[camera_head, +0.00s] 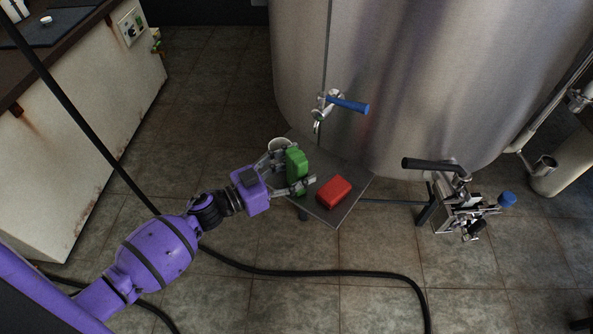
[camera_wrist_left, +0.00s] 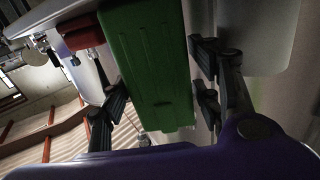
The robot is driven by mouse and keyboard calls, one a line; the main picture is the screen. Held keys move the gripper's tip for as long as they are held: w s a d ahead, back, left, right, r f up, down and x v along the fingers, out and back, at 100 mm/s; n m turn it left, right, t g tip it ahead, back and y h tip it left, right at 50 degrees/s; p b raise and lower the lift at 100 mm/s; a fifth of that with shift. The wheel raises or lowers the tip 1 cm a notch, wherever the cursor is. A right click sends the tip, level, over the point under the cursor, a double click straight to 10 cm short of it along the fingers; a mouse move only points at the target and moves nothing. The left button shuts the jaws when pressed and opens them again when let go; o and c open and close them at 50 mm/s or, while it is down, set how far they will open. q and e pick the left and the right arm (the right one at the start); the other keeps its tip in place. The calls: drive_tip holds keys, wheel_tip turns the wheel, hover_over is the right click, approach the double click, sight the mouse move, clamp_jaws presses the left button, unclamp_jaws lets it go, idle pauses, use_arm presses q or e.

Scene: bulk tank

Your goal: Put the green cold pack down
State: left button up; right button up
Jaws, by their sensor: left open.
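The green cold pack (camera_head: 296,168) is between the fingers of my left gripper (camera_head: 291,173), at the small grey stand (camera_head: 345,188) in front of the tank. In the left wrist view the green cold pack (camera_wrist_left: 150,65) fills the middle, with finger pads on both sides (camera_wrist_left: 160,95). The jaws are open and gaps show beside the pack. I cannot tell whether the pack rests fully on the stand. A red pack (camera_head: 334,192) lies on the stand to the right, and it also shows in the left wrist view (camera_wrist_left: 84,37). My right gripper is not seen.
The large steel tank (camera_head: 420,70) stands behind the stand, with a blue-handled tap (camera_head: 347,104) above it. A pale cup (camera_head: 279,145) is behind my gripper. A black hose (camera_head: 310,272) crosses the tiled floor.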

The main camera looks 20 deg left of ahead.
use_arm(q)
drive_tip(key=shift+c, duration=0.5)
drive_tip(key=c, duration=1.2)
drive_tip(key=shift+r, duration=0.1)
